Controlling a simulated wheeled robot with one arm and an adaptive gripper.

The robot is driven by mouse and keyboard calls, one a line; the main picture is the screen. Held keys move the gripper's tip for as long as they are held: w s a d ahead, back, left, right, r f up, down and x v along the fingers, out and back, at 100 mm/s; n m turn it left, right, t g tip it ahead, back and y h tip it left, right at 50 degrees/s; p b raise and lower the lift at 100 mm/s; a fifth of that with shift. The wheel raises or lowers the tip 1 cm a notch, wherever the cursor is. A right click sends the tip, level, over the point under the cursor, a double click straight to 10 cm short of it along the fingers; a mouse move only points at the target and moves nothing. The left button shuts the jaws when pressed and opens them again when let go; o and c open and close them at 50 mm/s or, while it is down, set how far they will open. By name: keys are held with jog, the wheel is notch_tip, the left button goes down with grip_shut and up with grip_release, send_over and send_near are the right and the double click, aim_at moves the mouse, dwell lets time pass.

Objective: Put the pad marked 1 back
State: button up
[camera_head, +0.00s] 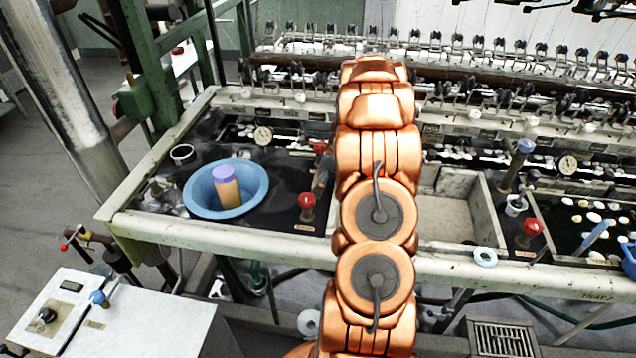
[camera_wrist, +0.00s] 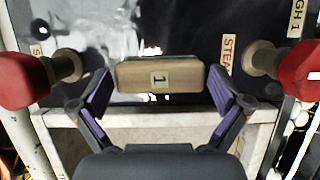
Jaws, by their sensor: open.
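The pad marked 1 (camera_wrist: 138,76) is a tan block with a small "1" label on its face, seen in the wrist view. It is in front of my gripper (camera_wrist: 161,93), whose two purple-lined fingers stand apart on either side of it. A gap shows between each finger and the pad, so the gripper is open and not holding it. Whether the pad rests on something or how far it is between the fingers I cannot tell. In the head view my orange arm hides the gripper and the pad.
Red knobs flank the pad in the wrist view, left (camera_wrist: 22,80) and right (camera_wrist: 299,74), above a pale rim (camera_wrist: 150,118). In the head view, a blue bowl (camera_head: 200,200) holds an orange, purple-topped cylinder (camera_head: 227,190). A white ring (camera_head: 485,257) lies on the front rail.

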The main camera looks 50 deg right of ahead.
jog(key=b+v, duration=0.2)
jog(key=v, duration=0.9)
jog(key=s+a+r+n+g, duration=0.25)
jog(key=a+n, duration=0.45)
jog(key=a, duration=0.7)
jog(key=s+a+r+n+g, duration=0.1)
jog(key=s+a+r+n, duration=0.4)
jog(key=a, duration=0.8)
jog(key=s+a+f+n+g+h, duration=0.1)
jog(key=s+a+n, duration=0.5)
jog(key=s+n, duration=0.2)
jog(key=s+a+f+n+g+h, duration=0.1)
jog(key=s+a+n, duration=0.6)
jog(key=s+n, duration=0.2)
jog(key=shift+s+f+h, duration=0.15)
jog(key=shift+s+h, duration=0.15)
jog(key=shift+s, duration=0.6)
